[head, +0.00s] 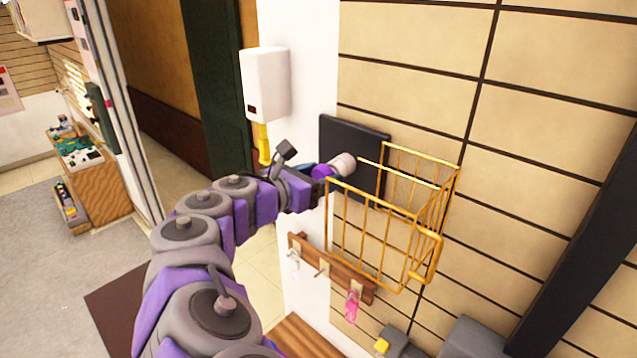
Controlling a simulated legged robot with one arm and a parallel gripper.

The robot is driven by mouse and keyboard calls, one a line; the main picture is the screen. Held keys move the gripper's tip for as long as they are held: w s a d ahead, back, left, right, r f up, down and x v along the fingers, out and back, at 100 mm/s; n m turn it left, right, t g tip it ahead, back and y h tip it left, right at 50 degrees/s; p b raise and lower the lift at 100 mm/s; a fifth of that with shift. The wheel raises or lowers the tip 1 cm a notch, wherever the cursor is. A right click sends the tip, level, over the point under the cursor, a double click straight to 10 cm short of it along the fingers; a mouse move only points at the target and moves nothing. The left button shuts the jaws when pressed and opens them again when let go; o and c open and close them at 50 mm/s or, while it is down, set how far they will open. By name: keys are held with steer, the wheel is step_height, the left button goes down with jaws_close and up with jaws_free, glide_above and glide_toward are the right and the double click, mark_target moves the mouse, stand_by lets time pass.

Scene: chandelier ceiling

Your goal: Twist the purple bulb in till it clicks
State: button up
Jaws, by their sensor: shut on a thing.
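The purple bulb (322,171) is at the end of my arm, next to a pale round socket (343,163) on a black wall panel (362,136). My gripper (311,181) is shut on the bulb from the left. The bulb lies in line with the socket and seems to meet it. The view is too small to tell how deep the bulb sits. Part of the bulb is hidden by my gripper.
A yellow wire basket (376,240) sticks out from the wall just right of the socket. Below it is a wooden hook rail (330,270) with a pink tag (352,307). A white wall box (266,84) hangs above left. Open floor lies to the left.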

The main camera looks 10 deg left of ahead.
steer(key=shift+s+a+f+m+b, duration=0.1)
steer(key=shift+f+m+b, duration=0.2)
steer(key=shift+m+b, duration=0.6)
steer(key=shift+s+m+y+b, duration=0.1)
steer(key=shift+m+y+b, duration=0.35)
steer(key=shift+b, duration=1.1)
steer(key=shift+r+m+t, duration=0.1)
steer(key=shift+m+t, duration=0.2)
steer(key=shift+m, duration=0.05)
steer(key=shift+m+b, duration=0.7)
steer(key=shift+b, duration=0.65)
steer(key=shift+d+m+b, duration=0.2)
steer(key=shift+m+b, duration=0.3)
steer(key=shift+b, duration=0.2)
steer(key=shift+m+t+b, duration=0.3)
steer(key=shift+m+b, duration=0.1)
steer(key=shift+b, duration=0.25)
steer(key=shift+m+y+b, duration=0.25)
steer(key=shift+m+b, duration=0.75)
steer(key=shift+b, duration=0.35)
